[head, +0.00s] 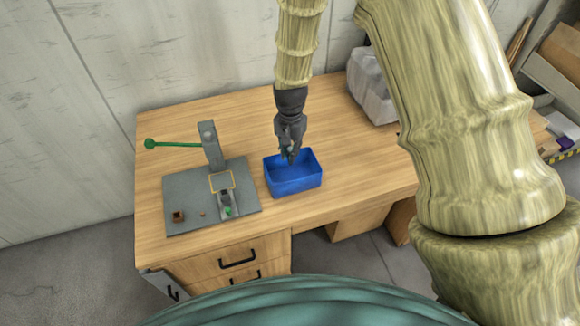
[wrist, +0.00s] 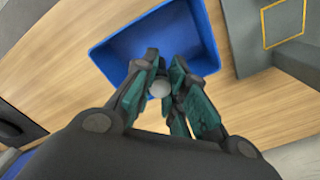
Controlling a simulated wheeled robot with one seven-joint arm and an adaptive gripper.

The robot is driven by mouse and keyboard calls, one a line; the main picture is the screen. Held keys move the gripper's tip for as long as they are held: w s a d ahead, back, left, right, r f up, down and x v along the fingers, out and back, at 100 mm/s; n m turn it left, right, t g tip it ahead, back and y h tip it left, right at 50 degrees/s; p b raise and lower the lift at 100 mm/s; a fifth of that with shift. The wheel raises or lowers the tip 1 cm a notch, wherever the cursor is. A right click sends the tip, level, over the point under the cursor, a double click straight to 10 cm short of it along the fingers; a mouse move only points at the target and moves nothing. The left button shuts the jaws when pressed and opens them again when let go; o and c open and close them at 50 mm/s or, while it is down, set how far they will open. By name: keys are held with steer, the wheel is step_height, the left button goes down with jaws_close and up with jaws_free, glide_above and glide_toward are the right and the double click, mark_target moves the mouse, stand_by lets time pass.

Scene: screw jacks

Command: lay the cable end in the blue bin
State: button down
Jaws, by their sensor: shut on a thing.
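The blue bin (head: 294,184) stands on the wooden table, open at the top, and looks empty where I can see inside. It also shows in the wrist view (wrist: 115,55). My gripper (head: 289,155) points down over the bin, its fingertips in front of the bin's inside in the head view. In the wrist view my gripper (wrist: 160,82) is closed around a small pale grey round piece, the cable end (wrist: 159,89). The fingers hide part of it, and no length of cable can be made out. In the head view the cable end is too small to tell.
Left of the bin lies a grey plate (head: 185,195) with an upright grey press, a green-knobbed lever (head: 175,144), a yellow-outlined square and small parts. A translucent grey container (head: 370,88) stands at the back right. Bare tabletop lies right of the bin.

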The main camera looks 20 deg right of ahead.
steer(key=f, duration=0.3)
steer(key=f+p, duration=0.1)
steer(key=shift+d+f, duration=0.15)
steer(key=shift+d, duration=0.15)
steer(key=shift+f+p, duration=0.6)
steer(key=shift+f, duration=1.3)
steer(key=shift+f, duration=0.15)
steer(key=c, duration=1.5)
jaws_free()
steer(key=shift+o, duration=0.2)
steer(key=shift+r+b, duration=1.95)
steer(key=shift+r, duration=4.2)
